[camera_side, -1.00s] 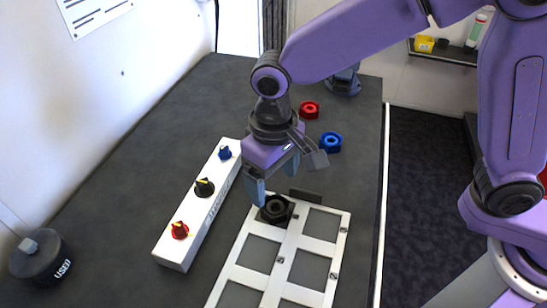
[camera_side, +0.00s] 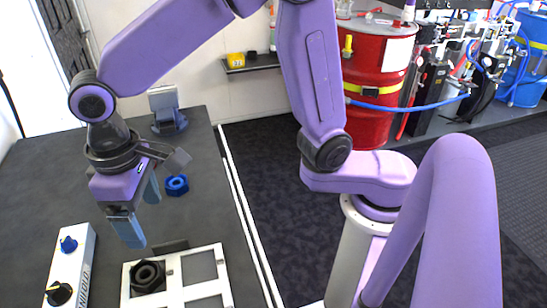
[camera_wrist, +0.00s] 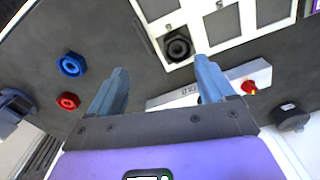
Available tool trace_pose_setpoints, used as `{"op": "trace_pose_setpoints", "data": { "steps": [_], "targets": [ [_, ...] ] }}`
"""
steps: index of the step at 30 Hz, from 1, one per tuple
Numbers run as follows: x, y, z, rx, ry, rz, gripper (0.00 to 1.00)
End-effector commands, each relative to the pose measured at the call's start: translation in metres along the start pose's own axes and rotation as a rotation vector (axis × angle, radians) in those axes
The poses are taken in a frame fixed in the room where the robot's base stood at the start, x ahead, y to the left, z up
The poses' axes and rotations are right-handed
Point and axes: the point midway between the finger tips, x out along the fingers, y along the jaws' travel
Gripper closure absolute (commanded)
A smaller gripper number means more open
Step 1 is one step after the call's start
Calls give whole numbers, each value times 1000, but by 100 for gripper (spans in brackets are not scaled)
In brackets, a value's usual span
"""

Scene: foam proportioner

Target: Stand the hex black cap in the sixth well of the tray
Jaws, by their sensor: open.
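The hex black cap (camera_side: 148,277) sits in a corner well of the white tray (camera_side: 205,292), at the end nearest my gripper, with its round opening facing up. In the wrist view the cap (camera_wrist: 178,46) lies beyond my fingertips, inside the white frame of the tray (camera_wrist: 198,33). My gripper (camera_side: 143,215) is open and empty, above the cap and apart from it. In the wrist view my gripper (camera_wrist: 162,66) has its two blue fingers wide apart with nothing between them. The tray's near part is cut off in the side view.
A blue hex cap (camera_side: 176,185) and a red one (camera_wrist: 68,101) stand on the dark bench. A white panel with knobs (camera_side: 68,270) is left of the tray. A dark plate (camera_side: 170,246) stands at the tray's end. A USED canister (camera_wrist: 290,117) is at the right.

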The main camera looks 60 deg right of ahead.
Motion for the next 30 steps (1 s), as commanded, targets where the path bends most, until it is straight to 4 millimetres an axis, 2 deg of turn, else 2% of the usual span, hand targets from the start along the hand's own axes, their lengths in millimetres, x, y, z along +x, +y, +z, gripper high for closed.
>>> {"op": "trace_pose_setpoints", "data": {
  "steps": [1,11,18,24,30],
  "targets": [
    [-1,11,10,-27,2,-1,18],
    [0,66,83,-224,10,-6,18],
    [6,102,148,-366,17,-9,18],
    [13,127,205,-483,21,-11,18],
    [20,141,248,-569,25,-12,18]
  ]
}}
